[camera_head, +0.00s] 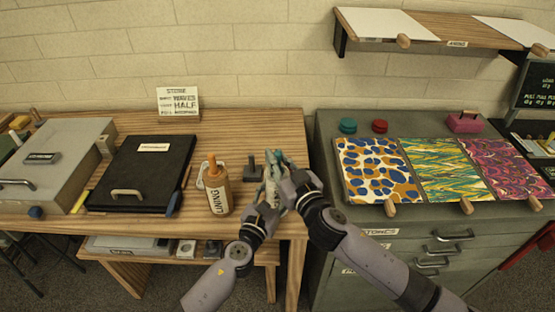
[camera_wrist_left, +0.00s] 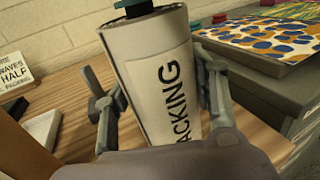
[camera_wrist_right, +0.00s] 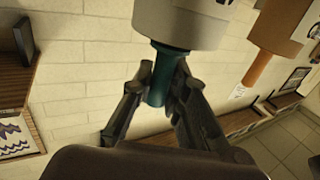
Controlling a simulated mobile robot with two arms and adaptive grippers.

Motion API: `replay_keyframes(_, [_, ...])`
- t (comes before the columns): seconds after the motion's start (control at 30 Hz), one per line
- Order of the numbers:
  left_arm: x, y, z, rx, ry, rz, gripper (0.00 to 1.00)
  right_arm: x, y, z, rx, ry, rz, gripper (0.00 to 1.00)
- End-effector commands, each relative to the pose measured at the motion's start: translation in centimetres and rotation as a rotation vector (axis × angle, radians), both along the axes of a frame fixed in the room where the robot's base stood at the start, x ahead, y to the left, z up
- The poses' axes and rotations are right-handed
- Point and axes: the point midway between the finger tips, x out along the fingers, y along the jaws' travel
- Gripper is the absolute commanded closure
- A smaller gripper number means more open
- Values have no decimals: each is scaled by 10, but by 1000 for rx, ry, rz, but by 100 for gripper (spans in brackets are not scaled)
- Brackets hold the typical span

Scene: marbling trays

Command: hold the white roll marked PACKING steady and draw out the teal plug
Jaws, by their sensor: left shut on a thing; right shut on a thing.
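The white roll marked PACKING (camera_wrist_left: 160,75) stands upright in the left wrist view. My left gripper (camera_wrist_left: 155,88) has a finger on each side of it and is shut on it. The teal plug (camera_wrist_left: 138,6) shows at the roll's top. In the right wrist view the plug (camera_wrist_right: 161,78) comes out of the end of the white roll (camera_wrist_right: 182,18), with a length of its shaft bare. My right gripper (camera_wrist_right: 158,88) is shut on this shaft. In the head view my right gripper (camera_head: 274,165) is above my left gripper (camera_head: 264,200); together they hide most of the roll.
A brown roll marked LINING (camera_head: 218,190) with an orange plug stands close to the left. Farther left are a black case (camera_head: 140,172) and a grey case (camera_head: 62,155). A grey cabinet with patterned sheets (camera_head: 415,170) stands right, beyond a gap.

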Motion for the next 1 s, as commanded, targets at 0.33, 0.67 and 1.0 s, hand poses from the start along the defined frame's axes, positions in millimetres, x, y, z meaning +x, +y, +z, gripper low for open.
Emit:
replay_keyframes(0.33, [0,0,0,0,1,0,82,0,0,12,2,-1,0,100])
replay_keyframes(0.67, [0,0,0,0,1,0,82,0,0,28,1,0,-1,100])
replay_keyframes(1.0, [0,0,0,0,1,0,82,0,1,34,0,-1,0,100])
